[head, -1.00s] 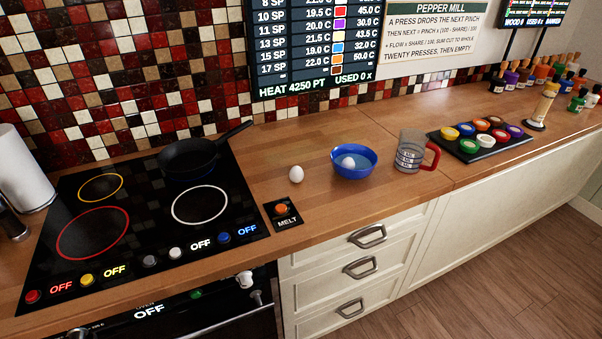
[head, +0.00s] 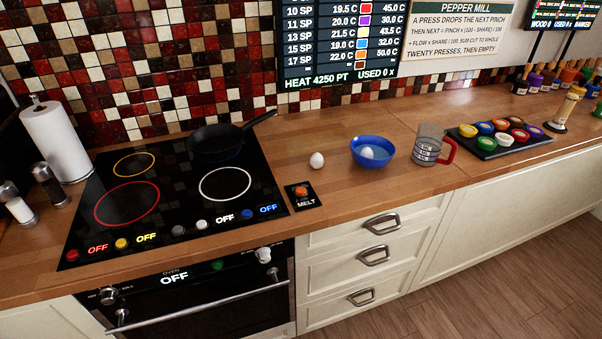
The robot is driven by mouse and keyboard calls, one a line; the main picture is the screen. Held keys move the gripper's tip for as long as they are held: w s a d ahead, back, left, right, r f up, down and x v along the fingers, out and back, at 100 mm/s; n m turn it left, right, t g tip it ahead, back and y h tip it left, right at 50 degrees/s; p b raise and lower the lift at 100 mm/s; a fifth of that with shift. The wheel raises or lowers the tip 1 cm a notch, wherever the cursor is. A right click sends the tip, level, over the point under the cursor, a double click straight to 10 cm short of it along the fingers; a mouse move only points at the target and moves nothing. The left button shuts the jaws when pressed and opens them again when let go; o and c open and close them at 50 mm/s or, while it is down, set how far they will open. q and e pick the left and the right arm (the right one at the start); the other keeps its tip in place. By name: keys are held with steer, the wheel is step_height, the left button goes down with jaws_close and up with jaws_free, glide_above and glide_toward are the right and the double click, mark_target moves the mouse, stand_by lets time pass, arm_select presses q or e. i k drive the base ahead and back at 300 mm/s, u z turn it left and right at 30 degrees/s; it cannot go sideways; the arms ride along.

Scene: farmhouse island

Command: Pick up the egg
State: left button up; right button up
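A white egg (head: 317,160) stands on the wooden counter (head: 340,195), between the cooktop and a blue bowl (head: 372,156). Nothing touches it. A second white, egg-like thing (head: 367,152) sits inside the blue bowl. Neither of my grippers shows in the head view.
A black cooktop (head: 160,215) with a dark frying pan (head: 215,142) lies left of the egg. The orange MELT button (head: 301,191) is just in front of it. A measuring cup with a red handle (head: 428,147) and a tray of coloured pots (head: 500,150) stand to the right.

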mark_target(317, 161)
steer(key=u, duration=0.45)
steer(key=k, duration=1.05)
steer(key=z, duration=0.35)
steer(key=i, duration=0.65)
steer(key=z, duration=0.55)
steer(key=i, duration=0.75)
steer(key=u, duration=0.45)
